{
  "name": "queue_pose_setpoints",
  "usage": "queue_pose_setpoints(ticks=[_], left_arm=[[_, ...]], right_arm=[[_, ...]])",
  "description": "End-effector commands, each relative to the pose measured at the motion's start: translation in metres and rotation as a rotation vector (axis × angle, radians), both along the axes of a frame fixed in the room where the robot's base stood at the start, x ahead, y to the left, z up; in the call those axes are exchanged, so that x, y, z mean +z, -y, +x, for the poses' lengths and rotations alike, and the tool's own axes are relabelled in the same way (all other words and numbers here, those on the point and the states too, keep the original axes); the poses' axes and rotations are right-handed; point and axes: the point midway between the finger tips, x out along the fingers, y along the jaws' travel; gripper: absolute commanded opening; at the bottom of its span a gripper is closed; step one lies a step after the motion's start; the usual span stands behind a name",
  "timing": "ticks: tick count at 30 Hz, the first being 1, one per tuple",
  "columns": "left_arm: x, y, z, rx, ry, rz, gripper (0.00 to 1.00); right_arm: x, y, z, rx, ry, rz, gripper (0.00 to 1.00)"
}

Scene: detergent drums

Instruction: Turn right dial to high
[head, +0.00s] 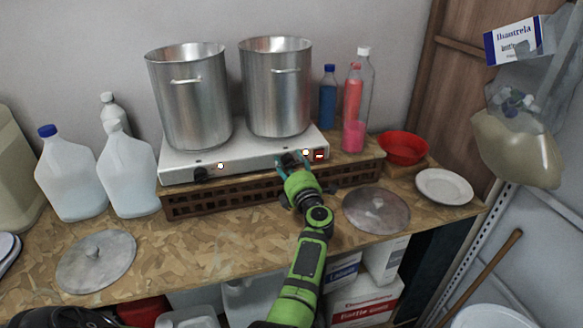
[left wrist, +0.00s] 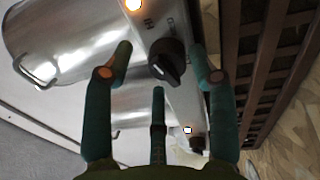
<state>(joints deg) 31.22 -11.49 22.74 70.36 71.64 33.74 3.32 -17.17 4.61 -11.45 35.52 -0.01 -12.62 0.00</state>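The right dial (left wrist: 168,62) is a black knob on the white front of the two-burner hot plate (head: 250,155). In the left wrist view a "HI" mark shows beside it, and I cannot read its exact setting. My left gripper (head: 293,164) is at this dial and mostly hides it in the head view. In the left wrist view its teal fingers (left wrist: 160,60) are spread, with the dial between the tips and gaps visible on both sides. It is open and holds nothing. The left dial (head: 200,174) is clear of the gripper. My right gripper is not in view.
Two steel pots (head: 188,100) (head: 276,90) stand on the hot plate. It sits on a brown slatted rack (head: 235,195). Jugs (head: 70,180) stand left, bottles (head: 328,98) and a red bowl (head: 403,148) right. Metal lids (head: 96,262) (head: 376,210) lie on the counter.

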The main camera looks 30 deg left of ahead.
Motion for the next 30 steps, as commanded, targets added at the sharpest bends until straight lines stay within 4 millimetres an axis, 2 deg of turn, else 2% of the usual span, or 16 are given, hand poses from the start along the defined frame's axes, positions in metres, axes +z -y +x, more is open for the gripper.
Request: queue_pose_setpoints(ticks=[14,20,30], left_arm=[[-0.008,0.003,-0.001,-0.003,0.008,-0.022,0.59],[-0.014,0.003,-0.001,-0.004,0.148,-0.139,0.59],[-0.015,0.003,0.000,-0.009,0.523,-0.457,0.59]], right_arm=[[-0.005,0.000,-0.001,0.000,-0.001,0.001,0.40],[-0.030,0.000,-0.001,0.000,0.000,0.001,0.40],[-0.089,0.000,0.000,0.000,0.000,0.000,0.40]])
